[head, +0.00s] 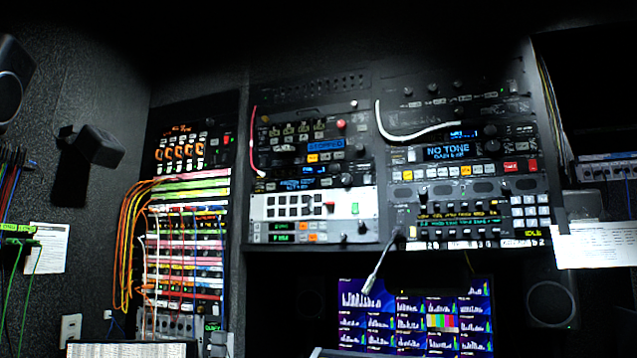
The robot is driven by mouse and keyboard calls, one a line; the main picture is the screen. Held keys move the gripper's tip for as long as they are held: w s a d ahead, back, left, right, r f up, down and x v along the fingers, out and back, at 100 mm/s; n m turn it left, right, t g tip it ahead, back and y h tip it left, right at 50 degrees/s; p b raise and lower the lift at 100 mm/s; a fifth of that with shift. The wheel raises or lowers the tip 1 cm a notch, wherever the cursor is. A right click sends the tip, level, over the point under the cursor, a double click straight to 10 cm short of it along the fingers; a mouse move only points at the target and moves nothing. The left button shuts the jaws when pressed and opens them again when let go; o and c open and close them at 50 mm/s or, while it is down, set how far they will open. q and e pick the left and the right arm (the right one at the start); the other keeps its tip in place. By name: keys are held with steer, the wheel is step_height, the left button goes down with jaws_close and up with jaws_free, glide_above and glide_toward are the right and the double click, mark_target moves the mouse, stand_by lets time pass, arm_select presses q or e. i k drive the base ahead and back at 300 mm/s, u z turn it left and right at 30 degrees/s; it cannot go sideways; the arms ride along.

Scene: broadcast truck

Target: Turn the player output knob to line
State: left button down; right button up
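A round red control (341,124) sits above that display. Below is a unit with a small blue display and a dark round knob (347,180) at its right. I cannot tell which control is the player output knob. Its labels and pointer position are too small to read. Neither of my grippers shows in the head view.
A red cable (252,150) and a white cable (388,132) hang across the rack fronts. A patch bay with orange cables (128,240) stands left. A monitor (415,315) is below the rack. A speaker (98,146) juts from the left wall.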

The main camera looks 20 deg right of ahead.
mark_target(360, 147)
steer(key=u, duration=0.45)
steer(key=i, duration=1.85)
steer(key=z, duration=0.95)
